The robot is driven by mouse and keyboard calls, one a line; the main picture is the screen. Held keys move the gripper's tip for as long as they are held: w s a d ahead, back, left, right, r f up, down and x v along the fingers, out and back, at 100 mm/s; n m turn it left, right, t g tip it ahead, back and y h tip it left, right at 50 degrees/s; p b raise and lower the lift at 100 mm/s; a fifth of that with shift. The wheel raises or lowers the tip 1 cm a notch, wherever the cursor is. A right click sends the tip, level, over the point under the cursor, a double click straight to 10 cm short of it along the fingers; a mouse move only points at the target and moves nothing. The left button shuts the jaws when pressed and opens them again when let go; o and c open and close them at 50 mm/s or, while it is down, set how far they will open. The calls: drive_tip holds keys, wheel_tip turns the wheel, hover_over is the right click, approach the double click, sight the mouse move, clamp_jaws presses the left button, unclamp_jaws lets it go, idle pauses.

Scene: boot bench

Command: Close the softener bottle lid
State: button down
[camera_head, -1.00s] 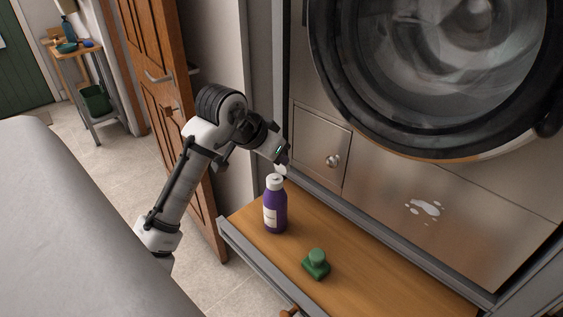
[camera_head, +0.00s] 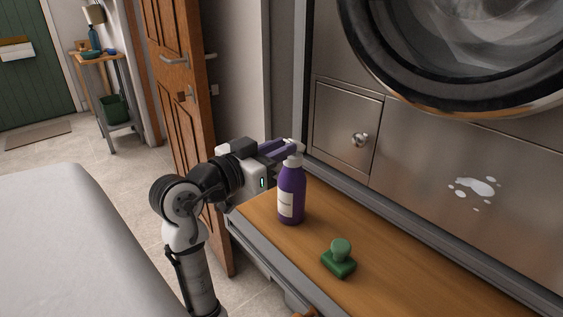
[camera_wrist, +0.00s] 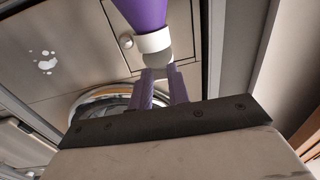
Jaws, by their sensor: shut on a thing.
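The softener bottle (camera_head: 291,195) is purple with a pale label and stands upright on the wooden bench top. Its white neck and lid (camera_head: 292,161) are at the top, close to the fingers. My gripper (camera_head: 292,145) reaches in from the left at lid height, with purple fingers. In the wrist view the bottle (camera_wrist: 142,12) hangs in from the top edge, with a white collar and a greyish lid (camera_wrist: 157,60) at the fingertips. My gripper (camera_wrist: 160,72) is shut on this lid. The fingers partly hide the lid, so I cannot tell its exact angle.
A green stamp-like object (camera_head: 339,260) sits on the bench top (camera_head: 400,270), right of the bottle. A steel front with a knobbed panel (camera_head: 345,125) and a round glass door rises behind. The bench's right part is clear.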

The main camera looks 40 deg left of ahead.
drive_tip(key=f+t+b, duration=0.1)
drive_tip(key=b, duration=0.1)
drive_tip(key=f+t+b, duration=0.1)
drive_tip(key=b, duration=0.1)
drive_tip(key=shift+s+t, duration=0.2)
drive_tip(key=shift+t, duration=0.2)
drive_tip(key=shift+b, duration=0.35)
drive_tip(key=shift+r, duration=0.1)
drive_tip(key=c, duration=1.3)
unclamp_jaws()
drive_tip(key=shift+s, duration=0.1)
